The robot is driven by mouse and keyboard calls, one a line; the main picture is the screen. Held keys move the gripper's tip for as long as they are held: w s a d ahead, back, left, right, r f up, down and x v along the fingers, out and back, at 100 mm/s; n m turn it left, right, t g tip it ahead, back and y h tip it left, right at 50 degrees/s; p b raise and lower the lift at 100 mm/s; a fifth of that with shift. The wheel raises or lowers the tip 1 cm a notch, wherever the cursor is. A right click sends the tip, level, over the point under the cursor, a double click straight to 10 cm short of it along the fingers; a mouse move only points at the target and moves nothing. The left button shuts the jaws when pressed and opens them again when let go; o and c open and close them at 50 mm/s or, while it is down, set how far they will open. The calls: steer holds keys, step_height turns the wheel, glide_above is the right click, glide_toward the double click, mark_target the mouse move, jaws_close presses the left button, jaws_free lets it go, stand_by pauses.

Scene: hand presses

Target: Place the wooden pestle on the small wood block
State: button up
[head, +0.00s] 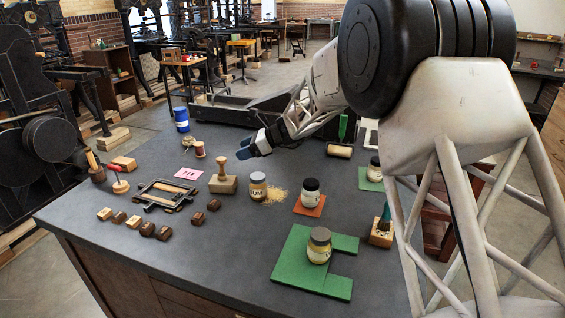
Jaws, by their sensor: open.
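The wooden pestle (221,170) appears to stand upright on the small wood block (222,185), near the middle of the dark table. It has a rounded top, a narrow neck and a wider foot. My gripper (252,151), with blue fingertips, is open, empty and to the upper right of the pestle. A gap shows between the fingertips and the pestle, and nothing is held. The block lies flat on the table, and its top is partly covered by the pestle's foot.
A jar (258,187) with spilled tan grains stands right of the block. A dark metal frame (166,195) lies to its left, with several small wooden blocks in front. Thread spools (199,149) stand behind. A jar (319,246) sits on green mats (291,262).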

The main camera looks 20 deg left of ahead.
steer(key=shift+d, duration=0.1)
steer(key=s+d+r+n+t+h, duration=0.15)
steer(key=s+d+r, duration=0.35)
steer(key=d, duration=0.6)
steer(key=s+d+r+n+t+h, duration=0.1)
steer(key=s+d+r+n+h, duration=0.15)
steer(key=s+d, duration=0.65)
steer(key=s+d+r+n+t+h, duration=0.1)
steer(key=s+d+r+n+h, duration=0.2)
steer(key=d, duration=1.1)
steer(key=s+d+f+n+t+h, duration=0.1)
steer(key=s+d+n+h, duration=0.1)
steer(key=s+d, duration=1.1)
steer(key=s+d+f+n+t+h, duration=0.1)
steer(key=s+d+n, duration=0.4)
steer(key=s+d, duration=0.8)
steer(key=s+f+h, duration=0.1)
steer(key=h, duration=0.1)
steer(key=shift+f+n+t+h, duration=0.25)
steer(key=shift+n+t+h, duration=0.05)
steer(key=shift+t, duration=0.05)
